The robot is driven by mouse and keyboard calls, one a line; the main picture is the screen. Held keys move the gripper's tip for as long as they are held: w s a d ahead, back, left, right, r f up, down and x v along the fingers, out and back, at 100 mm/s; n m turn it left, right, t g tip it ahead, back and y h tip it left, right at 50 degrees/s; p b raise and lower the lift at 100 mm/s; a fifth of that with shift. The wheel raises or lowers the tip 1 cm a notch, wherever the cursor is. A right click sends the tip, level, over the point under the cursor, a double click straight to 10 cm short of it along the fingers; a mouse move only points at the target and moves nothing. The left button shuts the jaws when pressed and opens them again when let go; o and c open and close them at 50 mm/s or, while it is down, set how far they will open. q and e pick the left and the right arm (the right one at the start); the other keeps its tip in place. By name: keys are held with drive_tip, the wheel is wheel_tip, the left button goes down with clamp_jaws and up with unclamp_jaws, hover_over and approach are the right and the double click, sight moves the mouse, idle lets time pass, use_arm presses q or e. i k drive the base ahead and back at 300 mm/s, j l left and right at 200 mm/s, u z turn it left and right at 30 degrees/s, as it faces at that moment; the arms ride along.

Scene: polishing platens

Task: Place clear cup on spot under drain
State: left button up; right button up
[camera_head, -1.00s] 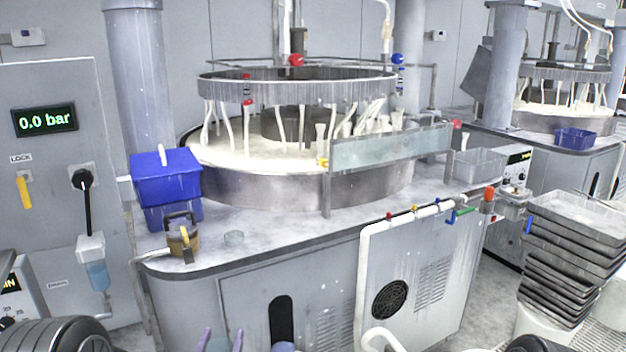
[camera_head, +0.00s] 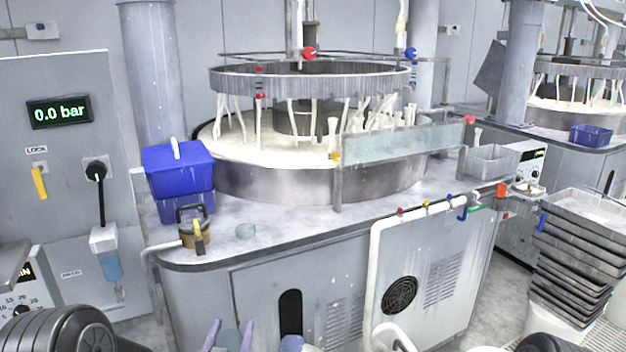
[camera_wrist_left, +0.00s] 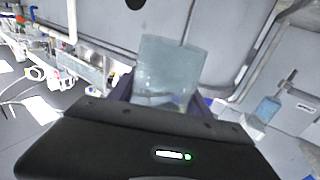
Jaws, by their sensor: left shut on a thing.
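My left gripper (camera_head: 229,337) shows at the bottom edge of the head view as two purple fingers. It is shut on a clear cup (camera_wrist_left: 168,72), which stands out between the fingers in the left wrist view. In the head view the cup is mostly cut off. A bluish cup-like vessel (camera_head: 112,266) hangs under a white fitting on the left panel, and it also shows in the left wrist view (camera_wrist_left: 268,109). A label beside it is too small to read.
A small clear piece (camera_head: 245,230) lies on the counter (camera_head: 290,218) near a brass padlock-like object (camera_head: 194,232). A blue lidded box (camera_head: 180,170) stands behind them. The polishing machine (camera_head: 310,180) fills the middle. Stacked trays (camera_head: 575,260) stand at the right.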

sight(132, 331)
drive_tip(key=k+j+z, duration=0.3)
drive_tip(key=k+j, duration=0.15)
drive_tip(key=j+z, duration=0.2)
drive_tip(key=j, duration=0.3)
drive_tip(key=k+j+z, duration=0.2)
drive_tip(key=j, duration=0.25)
drive_tip(key=k+j+z, duration=0.2)
drive_tip(key=j, duration=0.25)
drive_tip(key=i+j, duration=0.05)
drive_tip(key=i, duration=0.05)
